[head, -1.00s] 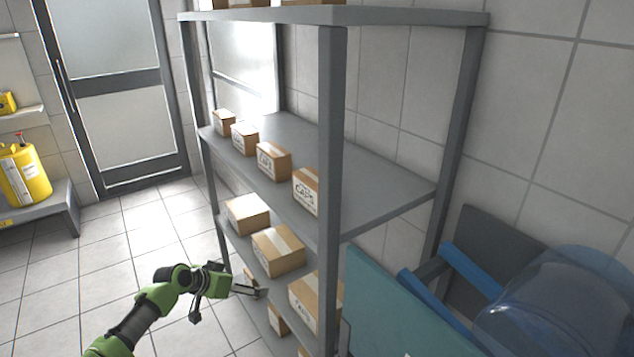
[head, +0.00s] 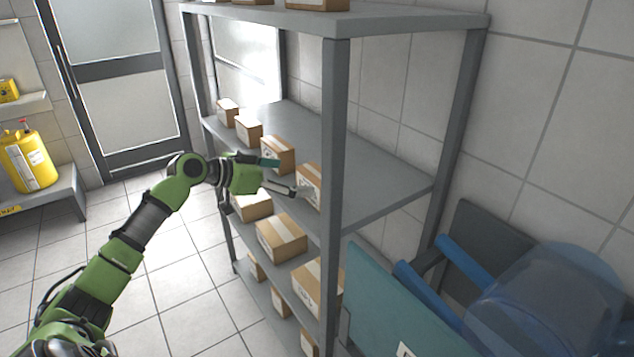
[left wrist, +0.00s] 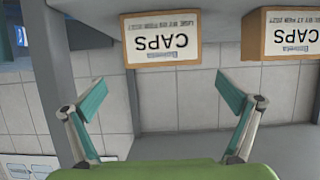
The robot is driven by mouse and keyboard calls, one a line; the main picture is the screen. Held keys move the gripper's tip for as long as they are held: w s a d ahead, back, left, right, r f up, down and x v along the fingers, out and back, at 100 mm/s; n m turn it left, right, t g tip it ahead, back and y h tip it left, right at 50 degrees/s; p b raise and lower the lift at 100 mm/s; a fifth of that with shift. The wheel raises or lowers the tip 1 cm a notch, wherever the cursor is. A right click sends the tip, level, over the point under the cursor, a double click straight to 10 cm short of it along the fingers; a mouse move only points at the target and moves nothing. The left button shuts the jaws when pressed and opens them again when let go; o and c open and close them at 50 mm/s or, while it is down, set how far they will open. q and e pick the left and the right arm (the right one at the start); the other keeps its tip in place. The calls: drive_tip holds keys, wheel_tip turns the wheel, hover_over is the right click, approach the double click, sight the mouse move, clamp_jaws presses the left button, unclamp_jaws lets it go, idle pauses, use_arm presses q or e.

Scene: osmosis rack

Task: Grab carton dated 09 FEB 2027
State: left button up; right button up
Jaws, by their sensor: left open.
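My left gripper (head: 284,177) is open and empty in front of the middle shelf, by its two nearest cartons. In the left wrist view, which is upside down, its teal fingers (left wrist: 165,100) are spread apart. One CAPS carton (left wrist: 160,41) is ahead of the gap, apart from the fingers; its small date line seems to read 09 FEB 2027. A second carton (left wrist: 282,36) to its right has a different-looking date, partly cut off. In the head view the first seems to be the carton nearest the front post (head: 310,186), partly behind a finger; the second is the neighbouring carton (head: 279,150).
The grey rack (head: 385,190) has a front post (head: 333,210) close to the nearest carton. More cartons stand on the middle shelf (head: 226,110) and the shelf below (head: 281,237). The floor (head: 170,290) at left is open.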

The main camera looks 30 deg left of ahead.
sight(315, 174)
use_arm(q)
drive_tip(key=shift+w+d+f, duration=0.15)
drive_tip(key=shift+w+d, duration=0.1)
drive_tip(key=shift+w, duration=0.35)
drive_tip(key=shift+w+p, duration=0.25)
drive_tip(key=shift+p, duration=0.15)
drive_tip(key=p+x, duration=0.3)
drive_tip(key=x, duration=0.1)
drive_tip(key=shift+w+r, duration=0.25)
drive_tip(key=shift+r, duration=0.1)
drive_tip(key=shift+w+d+f, duration=0.1)
drive_tip(key=shift+w+f, duration=0.2)
drive_tip(key=shift+s, duration=0.1)
drive_tip(key=c, duration=1.2)
